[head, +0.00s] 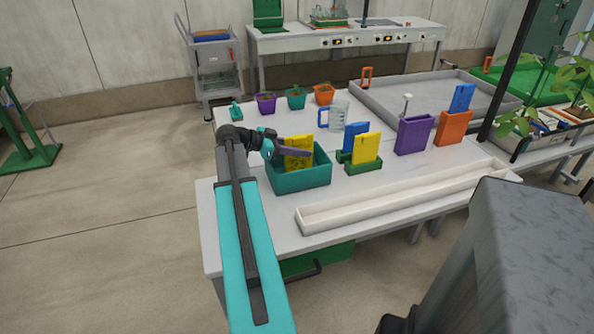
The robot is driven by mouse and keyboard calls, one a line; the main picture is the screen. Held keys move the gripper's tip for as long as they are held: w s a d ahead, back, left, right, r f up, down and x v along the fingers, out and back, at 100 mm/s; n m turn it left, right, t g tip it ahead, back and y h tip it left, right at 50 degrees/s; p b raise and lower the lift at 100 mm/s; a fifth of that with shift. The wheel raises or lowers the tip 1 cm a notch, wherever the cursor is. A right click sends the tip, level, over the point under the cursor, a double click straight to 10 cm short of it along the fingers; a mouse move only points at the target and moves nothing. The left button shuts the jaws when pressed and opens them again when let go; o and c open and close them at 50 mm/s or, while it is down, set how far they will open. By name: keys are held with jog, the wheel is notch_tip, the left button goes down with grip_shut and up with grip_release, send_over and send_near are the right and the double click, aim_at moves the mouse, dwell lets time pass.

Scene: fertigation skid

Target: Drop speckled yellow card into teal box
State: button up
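The speckled yellow card (299,162) stands nearly upright at the mouth of the teal box (303,179), with its lower edge down around the box's opening. My gripper (294,150) reaches in from the left, and one grey finger crosses the front of the card. The other finger is hidden behind the card, and the gripper appears shut on it. The box sits near the table's front left. Whether the card touches the box floor cannot be seen.
Right of the box, a plain yellow card (366,149) and a blue card (355,137) stand in holders. Purple (413,136) and orange (453,128) containers stand further right. A clear jug (339,115) stands behind. A long white trough (400,198) lies along the front.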

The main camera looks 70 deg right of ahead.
jog(key=b+v, duration=0.1)
jog(key=v, duration=1.2)
jog(key=shift+w+a+b, duration=0.25)
jog(key=shift+a+b, duration=0.05)
jog(key=shift+r, duration=0.1)
dwell(0.5)
